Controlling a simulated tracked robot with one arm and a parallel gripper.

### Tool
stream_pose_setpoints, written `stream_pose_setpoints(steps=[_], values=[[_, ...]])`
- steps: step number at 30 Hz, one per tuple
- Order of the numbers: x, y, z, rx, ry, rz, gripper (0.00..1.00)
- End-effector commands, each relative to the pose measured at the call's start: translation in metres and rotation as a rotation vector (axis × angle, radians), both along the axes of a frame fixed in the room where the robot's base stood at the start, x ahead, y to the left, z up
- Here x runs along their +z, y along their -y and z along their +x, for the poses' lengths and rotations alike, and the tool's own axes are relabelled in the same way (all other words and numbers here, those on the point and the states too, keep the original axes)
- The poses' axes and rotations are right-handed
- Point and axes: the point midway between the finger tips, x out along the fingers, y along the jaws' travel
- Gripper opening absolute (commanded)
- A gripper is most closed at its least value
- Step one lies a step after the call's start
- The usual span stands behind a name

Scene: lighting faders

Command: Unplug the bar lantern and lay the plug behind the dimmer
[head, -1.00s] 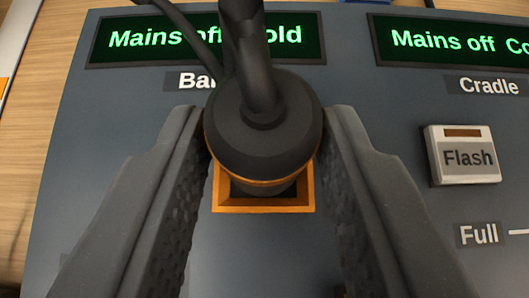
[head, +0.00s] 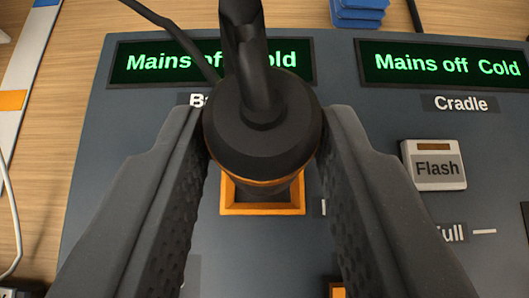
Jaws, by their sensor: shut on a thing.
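The plug (head: 262,135) is a round black body with an orange ring near its lower end and a black cable rising from its top. My gripper (head: 263,150) is shut on the plug, one finger at each side. The orange-framed socket (head: 262,209) shows below and behind the plug. The plug hides much of the opening, and I cannot tell how far its lower end stands above it. The dimmer (head: 95,185) is a dark grey panel. Its display (head: 213,62) above the socket reads "Mains off Cold", partly covered by the cable.
A second display (head: 442,65) reads "Mains off Cold" above the Cradle label (head: 460,104) and a Flash button (head: 434,165). Blue blocks (head: 357,12) sit on the wood behind the dimmer. A white-and-orange strip (head: 22,90) and a pale cable (head: 12,215) lie at left.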

Motion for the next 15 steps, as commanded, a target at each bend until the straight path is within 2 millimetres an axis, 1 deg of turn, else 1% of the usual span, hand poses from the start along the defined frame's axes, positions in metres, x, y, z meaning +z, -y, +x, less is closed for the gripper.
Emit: stream_pose_setpoints(steps=[15], values=[[0.023, 0.000, 0.000, -0.001, -0.001, 0.001, 0.05]])
